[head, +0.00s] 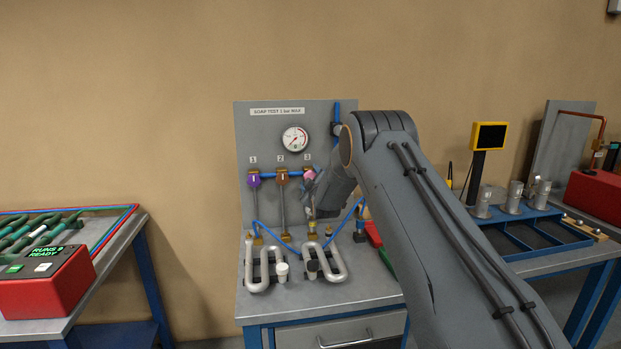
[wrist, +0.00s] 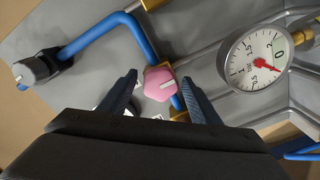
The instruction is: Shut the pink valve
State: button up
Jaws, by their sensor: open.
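My gripper (wrist: 160,88) is open, with one finger on each side of the knob. The fingers look apart from it, though depth is hard to tell. In the head view my gripper (head: 316,190) is small and partly merged with my arm beside the valve.
A purple valve (head: 254,179) and a brown valve (head: 282,177) are to the left on the same pipe. A round pressure gauge (head: 295,139) is above; it also shows close by in the wrist view (wrist: 251,60). Bent metal coils (head: 265,270) stand on the bench below.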

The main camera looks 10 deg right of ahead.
jog(key=c, duration=1.1)
jog(key=shift+o, duration=0.2)
